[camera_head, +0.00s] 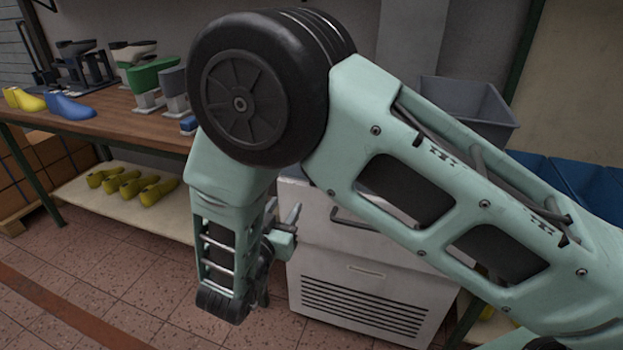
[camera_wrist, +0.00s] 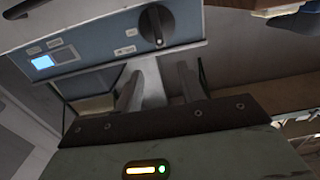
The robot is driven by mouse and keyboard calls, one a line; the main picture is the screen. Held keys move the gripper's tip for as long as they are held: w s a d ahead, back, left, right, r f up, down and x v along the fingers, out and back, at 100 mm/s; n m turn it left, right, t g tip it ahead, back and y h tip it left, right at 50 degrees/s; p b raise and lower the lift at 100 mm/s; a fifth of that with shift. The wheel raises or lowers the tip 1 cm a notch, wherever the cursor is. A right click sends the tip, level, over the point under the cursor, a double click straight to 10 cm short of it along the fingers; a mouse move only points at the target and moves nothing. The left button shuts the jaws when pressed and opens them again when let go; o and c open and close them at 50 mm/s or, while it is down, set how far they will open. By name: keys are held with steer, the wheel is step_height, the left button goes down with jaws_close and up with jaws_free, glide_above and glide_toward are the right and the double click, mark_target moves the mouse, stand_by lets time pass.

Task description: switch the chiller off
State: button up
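The chiller (camera_head: 345,245) is a white cabinet with a slotted vent low on its front, partly hidden behind my arm in the head view. In the wrist view its blue-grey control panel (camera_wrist: 90,50) spans the top. The panel carries a black rotary knob (camera_wrist: 156,26) with a pale pointer line, a lit display (camera_wrist: 42,62) and small labels. My gripper (camera_wrist: 160,80) is open, with its two fingers apart just below the knob in that picture and not visibly touching it. In the head view my gripper (camera_head: 285,222) is in front of the chiller's left side; the knob is hidden there.
A wooden workbench (camera_head: 130,127) with shoe lasts and stands is at left; a lower shelf (camera_head: 120,205) holds yellow lasts. A grey bin (camera_head: 465,105) sits behind my arm, and blue bins (camera_head: 570,185) are at right. The tiled floor at front left is clear.

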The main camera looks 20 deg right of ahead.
steer(key=p+x, duration=0.1)
steer(key=x, duration=1.6)
steer(key=shift+d+r+p, duration=0.15)
steer(key=shift+r+p, duration=0.1)
steer(key=shift+p, duration=0.05)
steer(key=shift+w, duration=0.1)
jaws_close()
